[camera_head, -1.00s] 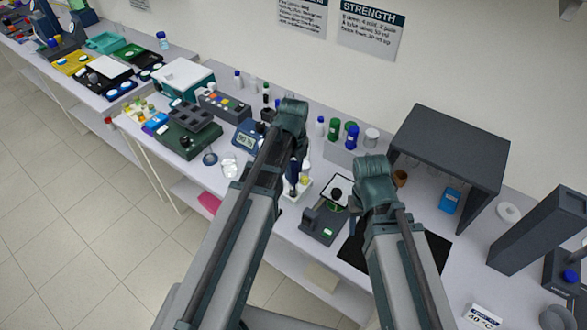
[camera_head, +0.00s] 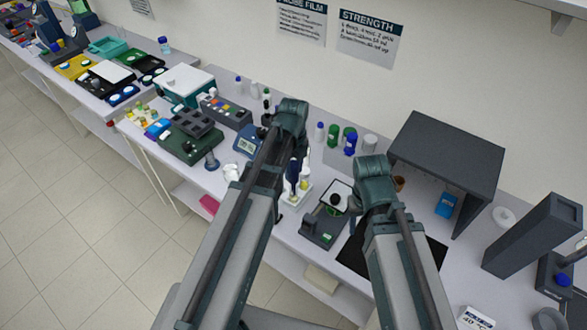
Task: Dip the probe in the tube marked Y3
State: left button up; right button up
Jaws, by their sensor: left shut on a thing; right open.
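A white rack (camera_head: 297,194) with a few tubes stands right of my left arm. A dark blue, upright piece (camera_head: 293,172) rises at it; I cannot tell whether it is the probe. A yellowish tube (camera_head: 304,182) shows at its right. No Y3 mark is readable. A small blue meter with a display (camera_head: 248,144) is left of my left arm. My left arm reaches up the middle and its top joint hides what lies beneath it. My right arm ends over the bench at the right. Neither gripper's fingers can be made out.
A grey stirrer-like device (camera_head: 322,226) and a black mat (camera_head: 352,258) lie between and beside my arms. A dark shelter (camera_head: 447,150) stands at the right with a blue box (camera_head: 446,204). Bottles with green and blue caps (camera_head: 350,144) stand behind.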

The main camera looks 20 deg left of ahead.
pick_arm(q)
notch_tip(320, 180, up, 8)
jog(key=p, duration=0.7)
